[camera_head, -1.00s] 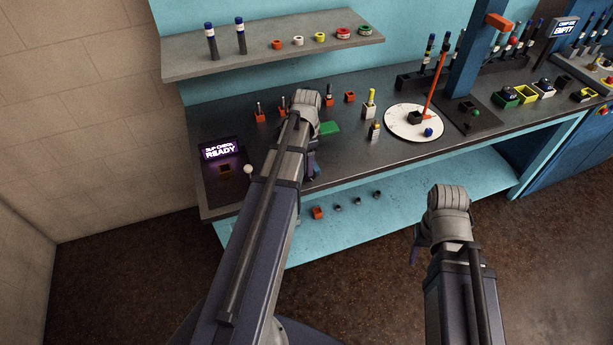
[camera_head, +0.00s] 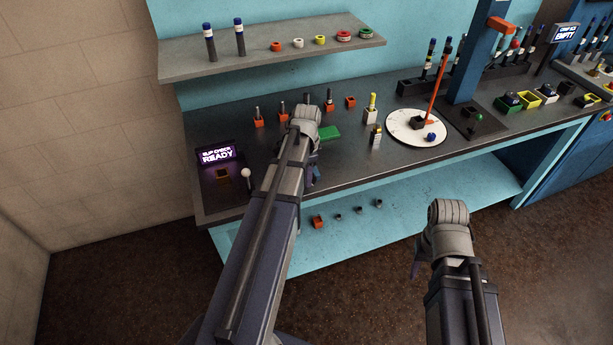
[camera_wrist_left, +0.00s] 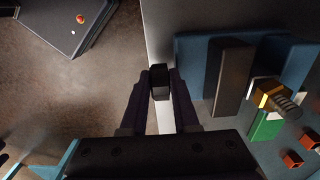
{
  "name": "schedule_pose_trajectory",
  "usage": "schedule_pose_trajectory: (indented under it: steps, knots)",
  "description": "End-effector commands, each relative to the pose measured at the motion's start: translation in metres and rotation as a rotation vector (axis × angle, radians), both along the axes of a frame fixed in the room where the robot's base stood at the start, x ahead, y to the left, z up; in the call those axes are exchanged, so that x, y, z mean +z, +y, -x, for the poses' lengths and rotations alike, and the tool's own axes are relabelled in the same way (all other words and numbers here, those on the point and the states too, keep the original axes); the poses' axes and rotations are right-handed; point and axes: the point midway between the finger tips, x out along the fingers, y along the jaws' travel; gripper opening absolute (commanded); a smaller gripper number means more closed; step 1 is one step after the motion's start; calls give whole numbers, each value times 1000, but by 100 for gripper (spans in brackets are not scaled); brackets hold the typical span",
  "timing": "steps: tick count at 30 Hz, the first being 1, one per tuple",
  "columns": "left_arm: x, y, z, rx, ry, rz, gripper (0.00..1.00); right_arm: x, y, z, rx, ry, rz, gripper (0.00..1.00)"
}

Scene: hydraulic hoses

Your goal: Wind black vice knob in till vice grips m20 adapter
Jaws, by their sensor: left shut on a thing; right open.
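In the left wrist view my left gripper (camera_wrist_left: 159,95) is shut on the black vice knob (camera_wrist_left: 159,77), which shows as a dark block between the fingertips. The vice (camera_wrist_left: 193,68) is blue with a dark jaw plate (camera_wrist_left: 232,78) right of the fingers. The brass-coloured m20 adapter (camera_wrist_left: 268,92), with a grey threaded end, sits right of that plate; I cannot tell whether the plate touches it. In the head view my left gripper (camera_head: 313,168) is at the bench's front edge, and my arm hides most of the vice. My right gripper (camera_head: 416,262) is open in front of the bench.
A green block (camera_head: 329,133) lies beside my left wrist. Behind it stand several orange holders (camera_head: 258,121). A white round plate (camera_head: 405,136) with a red lever is to the right. A lit "READY" sign (camera_head: 217,155) and white ball-topped lever (camera_head: 245,173) are left.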

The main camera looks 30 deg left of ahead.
Motion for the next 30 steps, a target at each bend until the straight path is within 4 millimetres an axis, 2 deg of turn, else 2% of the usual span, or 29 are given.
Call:
schedule_pose_trajectory:
  steps: [1, 6, 20, 30]
  knots:
    - [0, 0, 0, 0, 0, 0, 18, 0, 0, 0, 0, 0, 0, 50]
    - [0, 0, 0, 0, 0, 0, 0, 0, 0, 0, 0, 0, 0, 50]
    - [0, -1, -2, -2, 20, -17, 0, -1, 0, 0, 0, 0, 0, 50]
    - [-2, -4, -7, -3, 181, -155, 0, -9, 0, 0, 0, 0, 0, 50]
